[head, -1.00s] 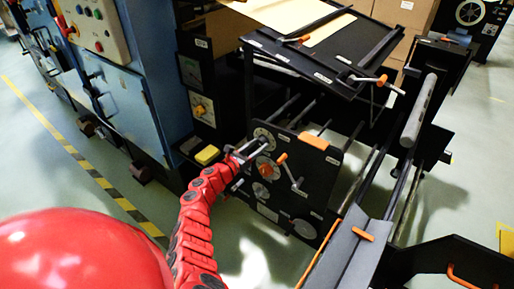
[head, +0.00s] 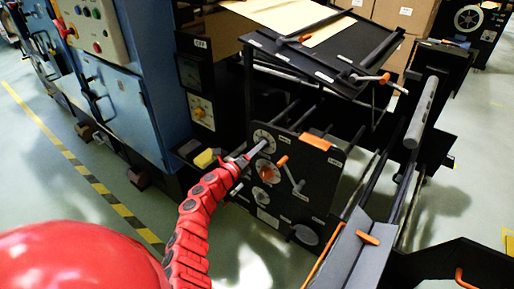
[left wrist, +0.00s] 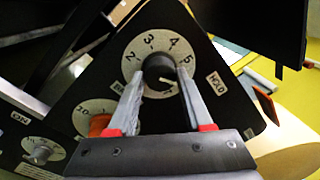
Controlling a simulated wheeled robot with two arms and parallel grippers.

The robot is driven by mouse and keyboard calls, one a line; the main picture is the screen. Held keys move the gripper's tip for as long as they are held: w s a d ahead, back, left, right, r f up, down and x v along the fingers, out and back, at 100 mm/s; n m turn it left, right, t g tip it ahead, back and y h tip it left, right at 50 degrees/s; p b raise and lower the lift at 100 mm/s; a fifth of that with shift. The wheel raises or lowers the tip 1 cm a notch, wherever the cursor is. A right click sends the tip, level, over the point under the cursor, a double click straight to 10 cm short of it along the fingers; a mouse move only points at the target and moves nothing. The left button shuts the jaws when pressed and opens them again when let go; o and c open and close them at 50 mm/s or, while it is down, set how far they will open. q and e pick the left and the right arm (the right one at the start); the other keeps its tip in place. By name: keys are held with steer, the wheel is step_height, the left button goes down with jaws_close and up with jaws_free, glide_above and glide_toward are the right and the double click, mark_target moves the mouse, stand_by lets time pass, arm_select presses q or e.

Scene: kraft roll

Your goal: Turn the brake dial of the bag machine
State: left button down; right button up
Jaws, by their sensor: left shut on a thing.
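The brake dial (left wrist: 165,42) shows in the left wrist view as a pale round face numbered around a black knob (left wrist: 157,66), on a black panel (left wrist: 215,60). A light pointer mark on the knob points to the lower right. In the head view the dial (head: 264,135) is at the top left of the machine's black side plate. My left gripper (head: 256,150) reaches it from the lower left. In the left wrist view its two grey fingers (left wrist: 161,72) lie on either side of the knob, shut on it. My right gripper is not in view.
Just below are a dial with an orange knob (left wrist: 98,124) and a crank handle (head: 290,175). The blue machine cabinet (head: 120,110) stands at left. Open floor lies in front.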

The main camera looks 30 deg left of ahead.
arm_select(q)
steer(key=shift+d+r+n+y+p, duration=0.1)
steer(key=shift+n+y+p, duration=0.3)
steer(key=shift+n+p, duration=2.95)
steer(key=shift+n+y+p, duration=0.4)
steer(key=shift+n+p, duration=0.6)
steer(key=shift+n, duration=4.65)
steer(key=shift+d+r+n+y+p, duration=0.1)
steer(key=shift+n+y+p, duration=0.3)
steer(key=shift+n+p, duration=2.95)
steer(key=n+b, duration=0.2)
steer(key=shift+f+n, duration=0.1)
steer(key=shift+n, duration=0.25)
steer(key=shift+c, duration=1.6)
jaws_free()
steer(key=shift+s, duration=0.15)
